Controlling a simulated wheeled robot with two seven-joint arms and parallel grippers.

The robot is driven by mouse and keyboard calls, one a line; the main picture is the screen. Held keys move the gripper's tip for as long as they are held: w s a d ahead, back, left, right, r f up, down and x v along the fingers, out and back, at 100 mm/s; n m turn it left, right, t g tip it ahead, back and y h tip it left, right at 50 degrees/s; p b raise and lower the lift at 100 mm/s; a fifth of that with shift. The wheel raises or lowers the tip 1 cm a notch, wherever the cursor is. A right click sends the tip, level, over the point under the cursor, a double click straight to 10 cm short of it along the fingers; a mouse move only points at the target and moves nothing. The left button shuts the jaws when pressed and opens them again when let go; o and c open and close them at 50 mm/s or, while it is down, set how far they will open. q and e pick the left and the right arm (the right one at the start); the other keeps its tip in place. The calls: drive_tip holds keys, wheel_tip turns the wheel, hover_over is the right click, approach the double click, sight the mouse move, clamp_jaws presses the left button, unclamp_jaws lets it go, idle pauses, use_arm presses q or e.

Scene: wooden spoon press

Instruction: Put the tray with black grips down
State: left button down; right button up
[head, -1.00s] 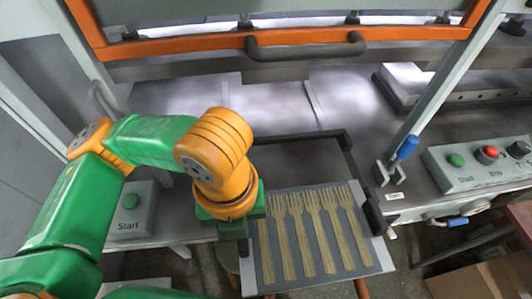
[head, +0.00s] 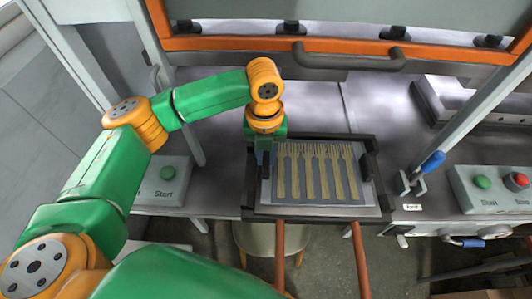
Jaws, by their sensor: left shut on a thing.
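The tray (head: 325,209) is a flat light-edged plate with a dark grey middle, carrying several wooden forks (head: 323,172) side by side. It lies within or just above a dark frame (head: 290,213) at the front edge of the press table; I cannot tell whether it rests fully on it. My left gripper (head: 266,163) points down at the tray's left edge and is shut on it. The fingertips and the left grip are largely hidden by the gripper. My right gripper is out of view.
The press has an orange beam with a dark handle (head: 350,55) behind the tray. A Start box (head: 164,182) stands left and a button panel (head: 492,188) right. A blue-handled clamp (head: 432,162) is right of the frame. Two reddish rails (head: 361,260) extend below.

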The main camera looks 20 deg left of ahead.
use_arm(q)
drive_tip(key=c, duration=0.8)
unclamp_jaws()
drive_tip(key=shift+f, duration=0.1)
drive_tip(key=shift+o, duration=0.2)
wheel_tip(320, 180, up, 8)
drive_tip(key=shift+f+b, duration=0.1)
drive_tip(key=shift+b, duration=0.35)
